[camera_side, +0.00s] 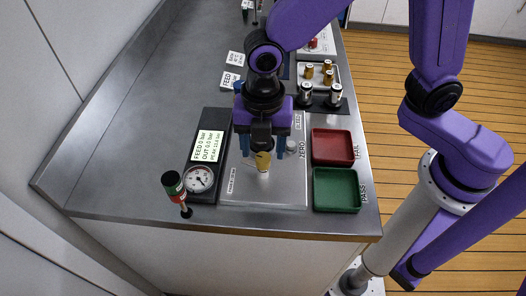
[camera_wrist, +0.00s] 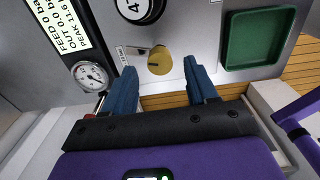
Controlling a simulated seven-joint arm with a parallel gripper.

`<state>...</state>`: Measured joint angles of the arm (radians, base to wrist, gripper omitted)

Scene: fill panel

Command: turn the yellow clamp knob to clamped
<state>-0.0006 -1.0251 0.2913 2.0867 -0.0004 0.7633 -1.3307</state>
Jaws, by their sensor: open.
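The yellow clamp knob (camera_side: 263,161) stands on the front part of the grey metal panel (camera_side: 285,190). In the wrist view the knob (camera_wrist: 160,61) is round, with a dark mark on its face, and a small label lies to its left. My gripper (camera_side: 266,150) is over the panel at the knob. In the wrist view my gripper (camera_wrist: 160,75) is open, with one blue finger on each side of the knob and a gap to both. I cannot tell which marked position the knob points to.
Red (camera_side: 332,147) and green (camera_side: 337,190) trays lie to the right. Several small cylinders stand behind. The counter's left side is clear.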

